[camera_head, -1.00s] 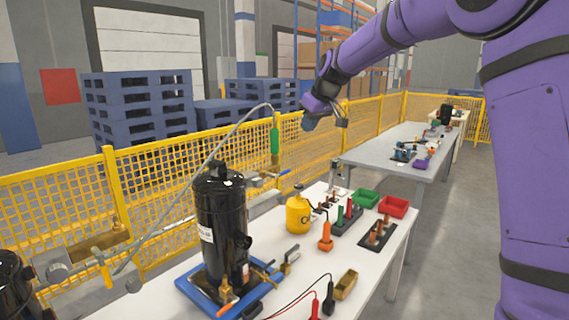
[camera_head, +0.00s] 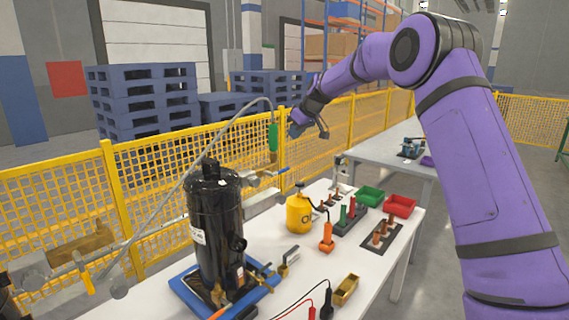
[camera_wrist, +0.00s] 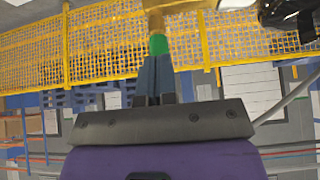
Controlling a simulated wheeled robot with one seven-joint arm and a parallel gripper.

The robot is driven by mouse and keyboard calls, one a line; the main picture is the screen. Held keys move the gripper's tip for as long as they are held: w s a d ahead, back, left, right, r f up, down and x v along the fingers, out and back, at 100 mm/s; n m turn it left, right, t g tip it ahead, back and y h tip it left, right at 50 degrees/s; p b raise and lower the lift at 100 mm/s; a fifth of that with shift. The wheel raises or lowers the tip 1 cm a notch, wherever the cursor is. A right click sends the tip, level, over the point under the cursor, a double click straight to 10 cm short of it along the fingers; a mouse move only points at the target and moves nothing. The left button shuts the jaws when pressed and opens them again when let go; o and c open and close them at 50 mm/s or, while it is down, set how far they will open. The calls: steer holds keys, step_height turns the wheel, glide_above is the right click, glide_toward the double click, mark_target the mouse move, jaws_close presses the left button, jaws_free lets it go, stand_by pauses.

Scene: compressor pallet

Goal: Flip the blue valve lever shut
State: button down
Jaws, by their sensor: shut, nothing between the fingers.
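In the wrist view the fingers of my gripper (camera_wrist: 154,72) are shut and empty. A green sleeve (camera_wrist: 158,45) with a brass end appears just past the fingertips.
The green sleeve (camera_head: 273,137) hangs from a grey hose left of my gripper. A yellow bottle (camera_head: 298,214), a red bin (camera_head: 399,206) and a green bin (camera_head: 370,196) stand on the white table (camera_head: 318,263). A yellow mesh fence (camera_head: 160,175) runs behind.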

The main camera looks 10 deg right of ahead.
steer(key=shift+f, duration=0.1)
glide_above(284, 170)
step_height(284, 170, down, 8)
steer(key=shift+w+r, duration=0.15)
step_height(284, 170, down, 3)
steer(key=shift+f, duration=0.7)
